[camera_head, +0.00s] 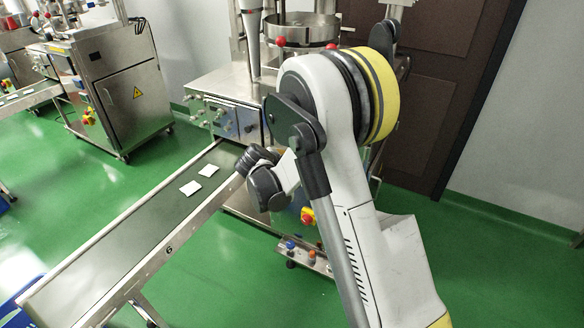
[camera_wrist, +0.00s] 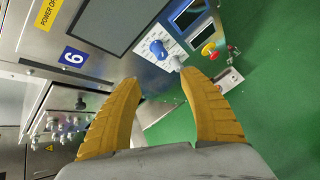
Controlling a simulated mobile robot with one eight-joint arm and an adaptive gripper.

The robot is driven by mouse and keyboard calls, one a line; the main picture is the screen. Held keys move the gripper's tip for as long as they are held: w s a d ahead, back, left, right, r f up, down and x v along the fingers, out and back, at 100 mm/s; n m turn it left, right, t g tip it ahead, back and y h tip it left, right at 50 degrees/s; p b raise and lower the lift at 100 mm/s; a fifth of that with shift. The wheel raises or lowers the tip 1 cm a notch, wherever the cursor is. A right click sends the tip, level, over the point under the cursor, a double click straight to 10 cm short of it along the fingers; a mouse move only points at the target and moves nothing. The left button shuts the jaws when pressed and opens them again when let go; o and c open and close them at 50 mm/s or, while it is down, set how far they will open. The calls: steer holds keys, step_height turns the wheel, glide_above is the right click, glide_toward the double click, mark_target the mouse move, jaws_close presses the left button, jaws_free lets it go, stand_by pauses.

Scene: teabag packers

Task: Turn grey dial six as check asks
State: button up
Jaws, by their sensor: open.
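The grey dial (camera_wrist: 174,63) is a small knob on a white marked plate of the machine panel in the wrist view. A larger blue dial (camera_wrist: 158,48) sits beside it, up and to the left. The grey dial lies in line with the gap, nearer the right fingertip; contact cannot be told. In the head view my arm hides the fingers and this panel.
A yellow-and-red stop button (camera_wrist: 208,48) and small screens (camera_wrist: 190,15) lie near the dials. In the head view, a conveyor (camera_head: 110,262) marked 6 carries two white packets. Another machine (camera_head: 118,98) stands at the left. Green floor (camera_head: 215,290) is open in front.

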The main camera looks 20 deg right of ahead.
mark_target(307, 188)
steer(key=shift+m, duration=0.8)
steer(key=shift+s+a+r, duration=0.2)
steer(key=shift+s+r, duration=0.45)
steer(key=shift+r, duration=0.1)
steer(key=shift+s+a+r, duration=0.2)
steer(key=shift+s+r, duration=0.45)
steer(key=shift+r, duration=0.1)
steer(key=w+d+f+n+t+h, duration=0.1)
steer(key=w+d+f+n, duration=0.15)
steer(key=f, duration=0.45)
steer(key=w+d+f+n+h+p, duration=0.1)
steer(key=w+f+n, duration=0.15)
steer(key=f, duration=0.45)
steer(key=w+d+f+n+t+h, duration=0.1)
steer(key=f+n, duration=0.2)
steer(key=f, duration=0.4)
steer(key=b+x, duration=0.3)
steer(key=x, duration=0.8)
steer(key=shift+s+f, duration=0.1)
steer(key=shift+s, duration=0.05)
steer(key=shift+c, duration=0.5)
